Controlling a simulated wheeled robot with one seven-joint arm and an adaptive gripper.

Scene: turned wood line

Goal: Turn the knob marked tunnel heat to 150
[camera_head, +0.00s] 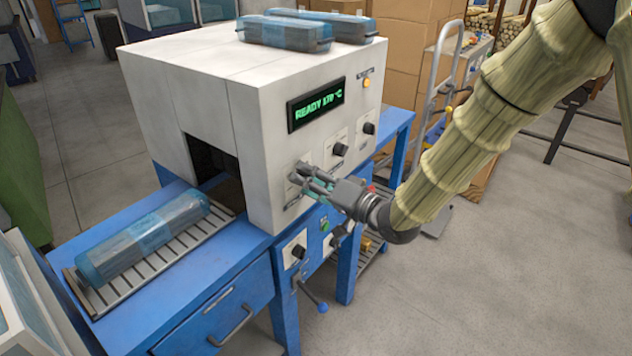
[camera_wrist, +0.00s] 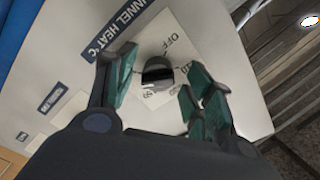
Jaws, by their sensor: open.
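In the wrist view, the tunnel heat knob (camera_wrist: 157,73) is round and black with a grey edge, on a white dial plate (camera_wrist: 180,50). OFF and some partly hidden numbers are printed around it. A dark TUNNEL HEAT °C label (camera_wrist: 108,34) is beside it. The knob's setting is too small to read. My gripper (camera_wrist: 161,64) is open, with one green-padded finger on either side of the knob; I cannot tell whether they touch it. In the head view, my gripper (camera_head: 305,179) is at the white machine's lower front panel and hides most of the knob.
The machine's display (camera_head: 316,104) shows green text, READY and about 170 °C. Other knobs (camera_head: 340,149) are up and right on the panel, and more (camera_head: 298,251) are on the blue stand below. A wrapped bundle (camera_head: 142,240) lies on the roller infeed. Open floor lies right.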

